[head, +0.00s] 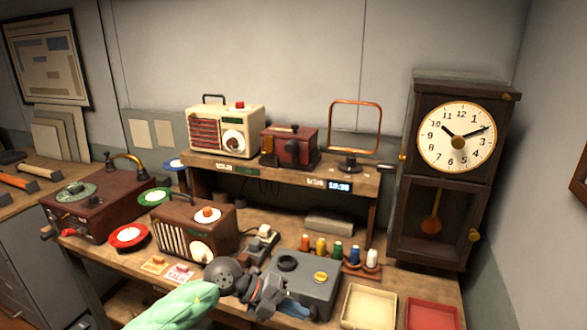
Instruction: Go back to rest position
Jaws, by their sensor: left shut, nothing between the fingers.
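My left gripper (277,298) is in the lower middle of the head view, at the end of my pale green arm. It is shut and holds nothing. It is in front of the grey box (318,284) with a yellow button and covers part of that box's left side. I cannot tell whether it touches the box. My right gripper is not in view.
The workbench is crowded. A brown radio (181,236) stands left of my gripper, with a record player (95,215) farther left. A cream tray (369,306) and a red tray (432,315) lie at right. A tall clock (428,215) stands behind them. A raised shelf (290,176) holds a cream radio (222,128).

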